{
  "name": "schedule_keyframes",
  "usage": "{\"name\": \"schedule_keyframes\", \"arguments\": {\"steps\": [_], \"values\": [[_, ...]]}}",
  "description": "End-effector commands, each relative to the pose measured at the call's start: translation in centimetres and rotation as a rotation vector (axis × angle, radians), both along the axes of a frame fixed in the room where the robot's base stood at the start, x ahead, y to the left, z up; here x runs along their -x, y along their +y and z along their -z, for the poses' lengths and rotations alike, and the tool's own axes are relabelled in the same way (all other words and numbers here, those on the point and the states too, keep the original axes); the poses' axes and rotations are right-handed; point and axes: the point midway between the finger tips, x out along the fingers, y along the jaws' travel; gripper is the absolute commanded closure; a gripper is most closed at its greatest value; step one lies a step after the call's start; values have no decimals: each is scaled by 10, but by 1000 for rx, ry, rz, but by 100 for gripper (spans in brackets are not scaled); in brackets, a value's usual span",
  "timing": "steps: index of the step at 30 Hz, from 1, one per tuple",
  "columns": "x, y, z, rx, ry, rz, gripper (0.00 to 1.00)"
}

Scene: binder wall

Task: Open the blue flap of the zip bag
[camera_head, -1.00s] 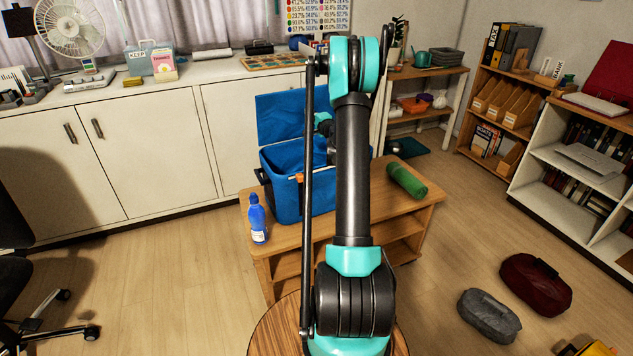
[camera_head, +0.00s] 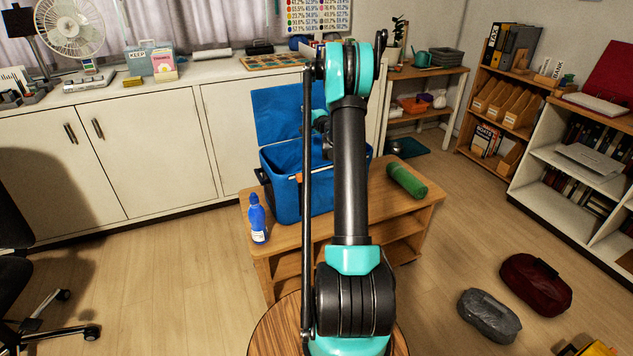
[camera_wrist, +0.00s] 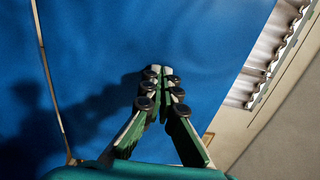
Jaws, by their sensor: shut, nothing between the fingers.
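The blue zip bag (camera_head: 283,190) stands on a low wooden table, partly hidden by my arm. Its blue flap (camera_head: 280,115) is raised and stands roughly upright at the back of the bag, leaving the top open. In the wrist view the blue flap (camera_wrist: 95,45) fills most of the left and middle. My gripper (camera_wrist: 160,74) is shut and empty, with its fingertips against or very close to the flap; I cannot tell if they touch. In the head view the fingers are hidden behind my arm.
On the low table (camera_head: 420,205), a blue bottle (camera_head: 257,218) stands left of the bag and a green cylinder (camera_head: 407,181) lies to its right. White cabinets (camera_head: 150,150) stand behind. A grey bag (camera_head: 489,315) and a dark red bag (camera_head: 536,284) lie on the floor.

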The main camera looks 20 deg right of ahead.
Motion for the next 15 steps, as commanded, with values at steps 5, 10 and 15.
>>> {"name": "schedule_keyframes", "arguments": {"steps": [5, 10, 15], "values": [[3, -1, 0, 0, 0, 1, 100], [15, -2, 0, 0, 0, 1, 100], [27, -3, 0, 0, 0, 0, 100]]}}
